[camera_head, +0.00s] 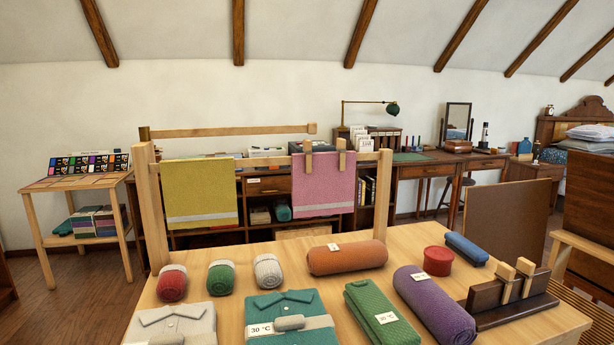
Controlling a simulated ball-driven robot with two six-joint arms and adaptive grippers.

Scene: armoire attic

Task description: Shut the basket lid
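Neither of my grippers is in view.
A wooden table (415,238) fills the front with folded shirts, rolled cloths, a red round tin (438,261) and a dark stand with wooden pegs (510,297). A rail (384,195) behind holds yellow (200,190) and pink towels (323,183). Floor shows at left.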

